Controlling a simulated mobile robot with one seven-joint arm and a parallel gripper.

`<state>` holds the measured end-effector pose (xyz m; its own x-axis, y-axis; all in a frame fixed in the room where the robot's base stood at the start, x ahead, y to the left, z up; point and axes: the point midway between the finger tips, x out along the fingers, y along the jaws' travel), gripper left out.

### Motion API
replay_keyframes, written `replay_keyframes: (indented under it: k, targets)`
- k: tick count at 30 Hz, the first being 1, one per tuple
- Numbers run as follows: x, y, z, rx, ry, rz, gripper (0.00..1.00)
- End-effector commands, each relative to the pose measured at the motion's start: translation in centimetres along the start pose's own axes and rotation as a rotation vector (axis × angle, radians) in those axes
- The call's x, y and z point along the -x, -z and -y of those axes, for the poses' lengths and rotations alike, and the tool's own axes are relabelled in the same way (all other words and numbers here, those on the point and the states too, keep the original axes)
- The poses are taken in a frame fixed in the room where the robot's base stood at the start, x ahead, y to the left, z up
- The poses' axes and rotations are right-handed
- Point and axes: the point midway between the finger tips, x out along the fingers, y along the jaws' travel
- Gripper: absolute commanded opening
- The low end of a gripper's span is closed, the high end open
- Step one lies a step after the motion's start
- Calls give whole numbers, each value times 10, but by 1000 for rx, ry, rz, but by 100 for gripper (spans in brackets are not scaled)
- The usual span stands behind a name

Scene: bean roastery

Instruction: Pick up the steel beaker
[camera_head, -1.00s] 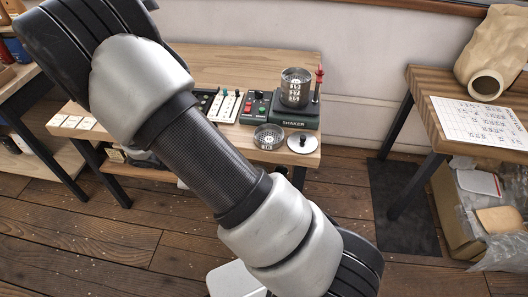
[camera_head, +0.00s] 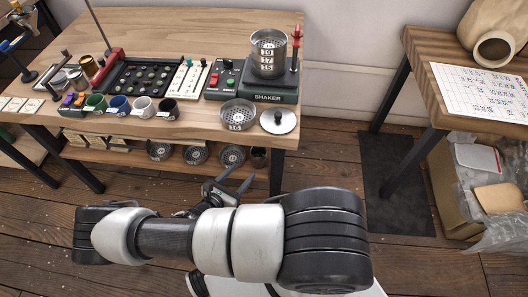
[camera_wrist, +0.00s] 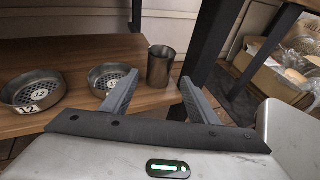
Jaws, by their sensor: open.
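The steel beaker (camera_wrist: 160,67) is a plain, upright metal cup on the lower shelf (camera_wrist: 75,62) in the wrist view. It stands near the shelf's right end, close to a dark table leg. In the head view the beaker (camera_head: 259,158) shows small and dark under the tabletop. My gripper (camera_wrist: 158,80) is open and empty, its two fingers pointing toward the shelf. The beaker appears between the fingertips but farther off, with a gap in front. In the head view my gripper (camera_head: 230,184) is low in front of the bench.
Numbered sieve pans (camera_wrist: 110,77) stand left of the beaker on the shelf. The dark leg (camera_wrist: 208,45) rises just right of it. The tabletop (camera_head: 200,38) overhead carries a shaker (camera_head: 268,97), cups and trays. A box with wrapping (camera_head: 465,190) is at right.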

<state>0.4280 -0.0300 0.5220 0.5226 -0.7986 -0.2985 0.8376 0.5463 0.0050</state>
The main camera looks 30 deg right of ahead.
Motion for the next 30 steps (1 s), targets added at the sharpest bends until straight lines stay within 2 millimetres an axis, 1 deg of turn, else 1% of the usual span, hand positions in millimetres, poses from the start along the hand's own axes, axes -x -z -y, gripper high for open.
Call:
replay_keyframes:
  k: [2, 5, 8, 15, 19, 22, 28, 30]
  targets:
    - [-2, 2, 0, 7, -5, 2, 54]
    - [-13, 3, 1, 8, -5, 4, 54]
    - [-32, 4, 2, 8, -3, 4, 54]
    - [-85, 4, 2, 7, -2, 4, 54]
    - [-108, 4, 1, 6, -3, 3, 54]
    - [-119, 4, 1, 7, -4, 3, 54]
    - [-128, 4, 1, 7, -4, 2, 54]
    - [-134, 6, 1, 7, -3, 3, 54]
